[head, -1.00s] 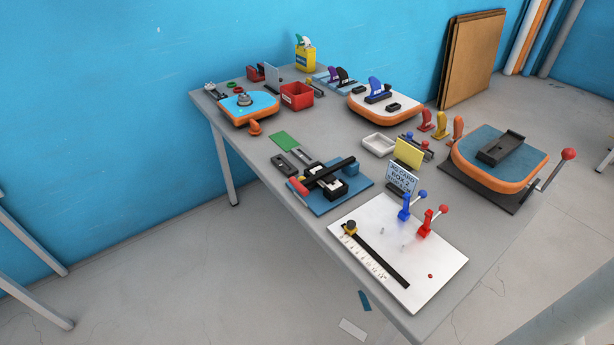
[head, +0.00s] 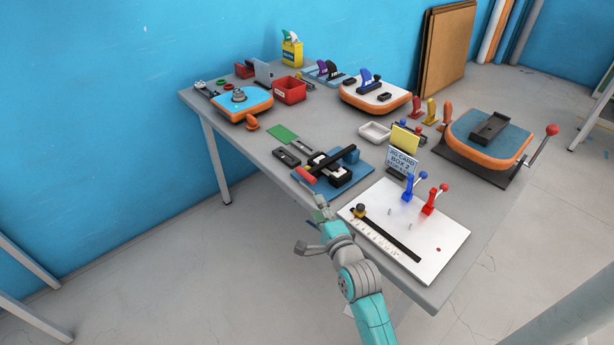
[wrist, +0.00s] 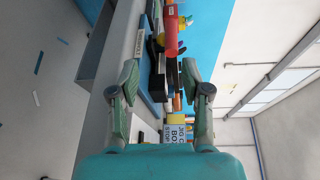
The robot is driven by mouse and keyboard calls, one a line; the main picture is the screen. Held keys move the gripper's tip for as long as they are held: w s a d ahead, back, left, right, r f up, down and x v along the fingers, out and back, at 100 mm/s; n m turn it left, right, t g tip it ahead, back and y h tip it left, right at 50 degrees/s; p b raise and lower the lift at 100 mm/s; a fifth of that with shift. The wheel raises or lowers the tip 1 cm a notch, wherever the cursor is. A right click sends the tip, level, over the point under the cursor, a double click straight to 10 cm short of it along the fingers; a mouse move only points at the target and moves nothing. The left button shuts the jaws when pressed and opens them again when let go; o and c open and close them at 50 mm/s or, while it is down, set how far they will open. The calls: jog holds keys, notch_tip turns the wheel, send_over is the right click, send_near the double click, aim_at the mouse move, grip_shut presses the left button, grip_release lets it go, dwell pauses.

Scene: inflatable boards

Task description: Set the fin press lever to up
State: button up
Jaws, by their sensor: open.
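A blue base plate (head: 327,189) on the grey table carries a black press with a long black lever bar (head: 337,160) ending in a red handle (head: 306,174). The bar lies low, roughly level, with the handle at the table's near-left edge. The red handle also shows in the wrist view (wrist: 171,35), ahead of the fingers. My gripper (head: 322,206) is just off the table edge, nearer the camera than the handle. Its fingers are spread and empty in the wrist view (wrist: 160,72), apart from the handle. Another lever with a red ball (head: 552,130) stands tilted beside the right orange-rimmed board.
A white board (head: 440,265) with blue and red toggle clamps and a black slide rail lies right of my gripper. A sign card (head: 403,162), a green card (head: 283,134) and a white tray (head: 375,132) are nearby.

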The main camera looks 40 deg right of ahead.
aim_at(307, 177)
jog(key=shift+m, duration=0.6)
jog(key=x, duration=0.4)
jog(key=d+r+x, duration=0.1)
jog(key=x, duration=0.8)
jog(key=shift+s+d+r, duration=0.15)
jog(key=shift+r, duration=0.25)
jog(key=shift+c, duration=0.2)
grip_shut()
